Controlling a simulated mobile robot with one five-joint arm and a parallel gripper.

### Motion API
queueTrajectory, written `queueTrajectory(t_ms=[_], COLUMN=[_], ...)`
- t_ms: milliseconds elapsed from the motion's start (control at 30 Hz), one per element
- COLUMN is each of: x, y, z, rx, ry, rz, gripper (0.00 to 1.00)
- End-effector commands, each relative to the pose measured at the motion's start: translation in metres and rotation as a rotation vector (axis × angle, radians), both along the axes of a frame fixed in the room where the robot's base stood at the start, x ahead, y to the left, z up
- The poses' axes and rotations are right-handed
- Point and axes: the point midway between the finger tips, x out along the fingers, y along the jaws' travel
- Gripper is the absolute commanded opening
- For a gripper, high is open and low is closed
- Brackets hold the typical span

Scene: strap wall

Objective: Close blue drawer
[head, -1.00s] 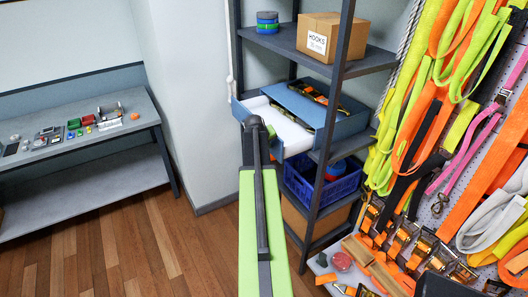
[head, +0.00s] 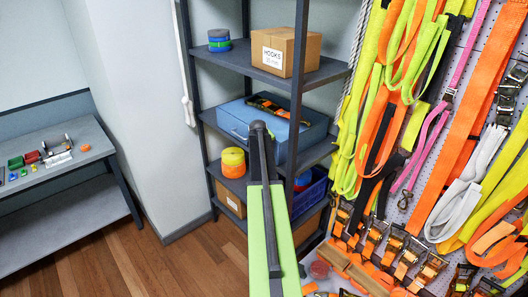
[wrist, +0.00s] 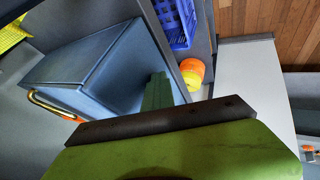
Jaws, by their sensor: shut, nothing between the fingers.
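The blue drawer (head: 236,122) is in a blue cabinet on the middle shelf in the head view. Its front sits close to the cabinet body, and no open interior shows. The blue cabinet (wrist: 85,70) fills the left of the wrist view. My gripper (wrist: 157,90) is shut and empty, with its green fingers right beside the blue surface; I cannot tell whether they touch it. In the head view my arm covers part of the cabinet's front and hides the fingertips.
The shelf rack's dark post (head: 297,110) stands right of my arm. An orange-yellow strap roll (head: 233,162) and a blue crate (head: 312,192) are below. A hooks box (head: 286,50) is above. Straps hang at right. Floor at left is clear.

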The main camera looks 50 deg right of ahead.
Motion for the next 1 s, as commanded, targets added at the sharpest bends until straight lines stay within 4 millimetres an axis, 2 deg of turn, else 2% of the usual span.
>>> queueTrajectory(t_ms=[33, 467, 633, 767, 833, 1000], x=[0.002, 0.01, 0.012, 0.015, 0.01, -0.004], y=[-0.005, 0.003, 0.021, 0.049, 0.06, 0.085], z=[0.003, 0.003, 0.003, 0.003, 0.025, 0.063], rx=[-0.017, -0.019, -0.016, -0.01, -0.008, -0.007], ry=[-0.004, -0.002, 0.0, 0.0, 0.0, 0.0], rz=[0.003, 0.015, 0.017, 0.019, 0.016, 0.016], gripper=[0.0, 0.0, 0.0, 0.0, 0.0, 0.0])
